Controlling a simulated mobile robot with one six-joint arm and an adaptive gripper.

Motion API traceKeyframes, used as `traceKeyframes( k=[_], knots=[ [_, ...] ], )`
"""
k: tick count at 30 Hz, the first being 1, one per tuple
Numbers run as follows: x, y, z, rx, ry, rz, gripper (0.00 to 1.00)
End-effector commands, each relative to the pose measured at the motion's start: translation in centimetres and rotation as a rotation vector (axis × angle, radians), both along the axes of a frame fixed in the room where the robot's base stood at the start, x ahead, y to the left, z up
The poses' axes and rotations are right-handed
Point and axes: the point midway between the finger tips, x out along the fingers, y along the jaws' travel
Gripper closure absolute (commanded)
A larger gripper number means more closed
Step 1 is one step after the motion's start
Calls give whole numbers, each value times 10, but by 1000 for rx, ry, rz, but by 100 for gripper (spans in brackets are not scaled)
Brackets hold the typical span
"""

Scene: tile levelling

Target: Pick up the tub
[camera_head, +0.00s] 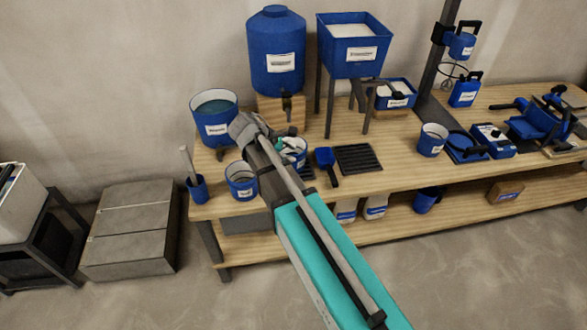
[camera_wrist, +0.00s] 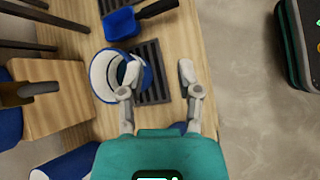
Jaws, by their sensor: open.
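A small blue tub with a white label or band (camera_wrist: 101,76) stands on the wooden bench in the wrist view. In the head view a blue and white tub (camera_head: 298,158) is partly hidden behind my arm and appears to be the same one. My gripper (camera_wrist: 159,76) is open and empty in the wrist view. Its left finger overlaps the tub's right side, and its right finger is clear of it, over the bench. I cannot tell whether the left finger touches the tub or is inside its rim.
A blue scoop (camera_head: 325,160) and a dark grate (camera_head: 358,158) lie right of the tub. A blue bucket (camera_head: 241,182) and a larger water bucket (camera_head: 214,120) stand left. A barrel (camera_head: 277,52) on a wooden block (camera_head: 285,110) and a hopper (camera_head: 352,55) stand behind.

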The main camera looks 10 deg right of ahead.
Motion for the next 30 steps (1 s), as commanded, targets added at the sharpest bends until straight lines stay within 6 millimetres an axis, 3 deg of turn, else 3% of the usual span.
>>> traceKeyframes(
  k=[1,12,21,30],
  knots=[
    [10,8,-17,-37,21,42,55],
    [51,52,-52,-325,202,298,55],
    [66,78,-60,-468,297,397,55],
    [67,80,-58,-485,309,409,55]
  ],
)
